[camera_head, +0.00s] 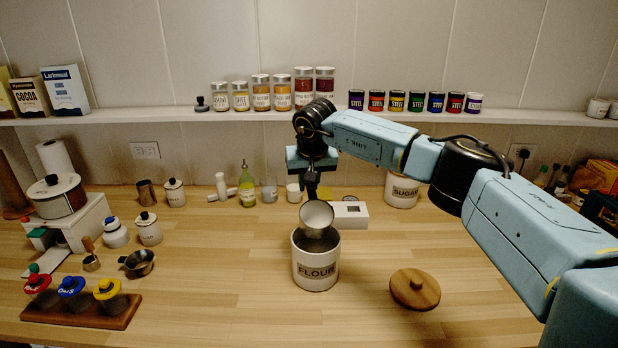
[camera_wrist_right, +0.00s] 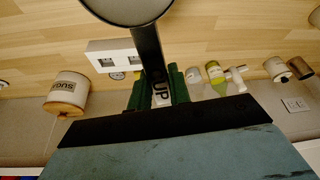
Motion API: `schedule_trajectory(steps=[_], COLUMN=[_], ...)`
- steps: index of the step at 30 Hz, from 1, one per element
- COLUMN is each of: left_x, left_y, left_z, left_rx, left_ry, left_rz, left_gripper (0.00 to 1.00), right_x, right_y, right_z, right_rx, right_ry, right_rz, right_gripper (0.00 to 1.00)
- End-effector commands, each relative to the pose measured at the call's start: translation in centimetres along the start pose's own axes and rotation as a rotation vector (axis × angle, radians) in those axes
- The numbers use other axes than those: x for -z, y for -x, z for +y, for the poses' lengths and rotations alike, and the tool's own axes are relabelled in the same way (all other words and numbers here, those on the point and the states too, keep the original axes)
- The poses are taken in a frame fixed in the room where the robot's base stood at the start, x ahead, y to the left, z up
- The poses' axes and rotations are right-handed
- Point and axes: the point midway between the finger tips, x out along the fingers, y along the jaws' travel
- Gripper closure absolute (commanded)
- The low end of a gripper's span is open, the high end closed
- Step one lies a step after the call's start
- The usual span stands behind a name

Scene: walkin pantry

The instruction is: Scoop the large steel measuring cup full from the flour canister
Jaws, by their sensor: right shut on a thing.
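The white canister (camera_head: 316,272) marked FLOUR stands upright and uncovered on the counter, in the middle of the head view. My right gripper (camera_head: 312,178) is above it, shut on the dark handle of the large steel measuring cup (camera_head: 317,214). The cup hangs tilted at the canister's mouth, overlapping its back rim in the picture; I cannot tell whether they touch. I cannot tell whether the cup holds flour. In the wrist view the green fingers (camera_wrist_right: 155,92) pinch the handle, and the cup (camera_wrist_right: 130,8) is cut by the top edge. My left gripper is not in view.
A round wooden lid (camera_head: 415,288) lies right of the canister. A white box (camera_head: 350,214) and the sugar canister (camera_head: 402,190) stand behind. A rack with several coloured-lid jars (camera_head: 72,288) is at the front left. The counter between rack and flour canister is clear.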

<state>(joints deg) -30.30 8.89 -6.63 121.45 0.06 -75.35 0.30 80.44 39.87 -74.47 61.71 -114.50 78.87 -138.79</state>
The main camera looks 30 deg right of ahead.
Motion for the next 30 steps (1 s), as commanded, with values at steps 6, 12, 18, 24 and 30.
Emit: schedule_trajectory(steps=[6,12,18,24,30], left_x=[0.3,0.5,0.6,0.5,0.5], left_y=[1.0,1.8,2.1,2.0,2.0], left_z=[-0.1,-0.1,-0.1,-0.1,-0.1], left_rx=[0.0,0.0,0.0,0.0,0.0], left_ry=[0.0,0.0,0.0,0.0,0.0], left_rz=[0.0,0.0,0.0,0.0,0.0], left_gripper=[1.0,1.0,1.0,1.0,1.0], right_x=[0.3,0.4,0.4,0.4,0.4], right_y=[0.1,0.0,-0.2,-0.2,-0.2], right_z=[-0.1,0.0,0.0,0.0,0.0], right_rx=[-0.001,-0.001,0.001,0.001,0.001], right_ry=[-0.001,-0.001,-0.001,0.0,0.0], right_rz=[-0.037,-0.08,-0.104,-0.104,-0.104], right_gripper=[1.0,1.0,1.0,1.0,1.0])
